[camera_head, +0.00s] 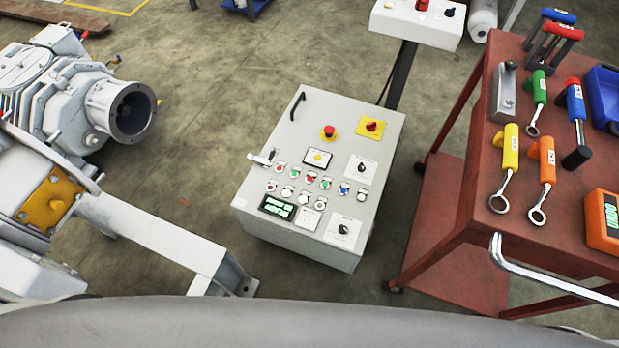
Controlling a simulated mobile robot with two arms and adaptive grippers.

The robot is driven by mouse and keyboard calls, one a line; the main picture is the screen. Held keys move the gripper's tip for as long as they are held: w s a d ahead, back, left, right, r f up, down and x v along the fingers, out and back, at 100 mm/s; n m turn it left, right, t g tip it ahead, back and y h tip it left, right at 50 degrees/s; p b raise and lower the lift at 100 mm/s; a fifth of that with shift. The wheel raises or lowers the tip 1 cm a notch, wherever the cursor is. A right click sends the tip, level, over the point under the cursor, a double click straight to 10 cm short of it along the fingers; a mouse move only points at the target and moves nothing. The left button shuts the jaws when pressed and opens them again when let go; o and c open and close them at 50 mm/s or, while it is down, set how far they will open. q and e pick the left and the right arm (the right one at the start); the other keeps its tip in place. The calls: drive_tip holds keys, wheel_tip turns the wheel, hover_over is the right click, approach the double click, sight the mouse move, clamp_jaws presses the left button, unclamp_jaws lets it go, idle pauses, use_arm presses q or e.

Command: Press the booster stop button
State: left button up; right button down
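A pale grey control cabinet (270,221) stands in the middle of the floor, its button panel facing up toward me. The panel carries rows of small buttons, among them a red button (280,167), a green button (295,169), another red button (311,175), a blue button (344,188) and a white button (362,194). The labels are too small to read, so I cannot tell which is the booster stop button. Neither of my grippers is in view.
A red tool cart (467,225) with wrenches stands close at the right, its chrome handle (530,270) reaching toward me. Grey pump machinery (60,100) and a metal frame (160,235) are at the left. A white control box (418,22) stands behind. Floor around the cabinet is mostly clear.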

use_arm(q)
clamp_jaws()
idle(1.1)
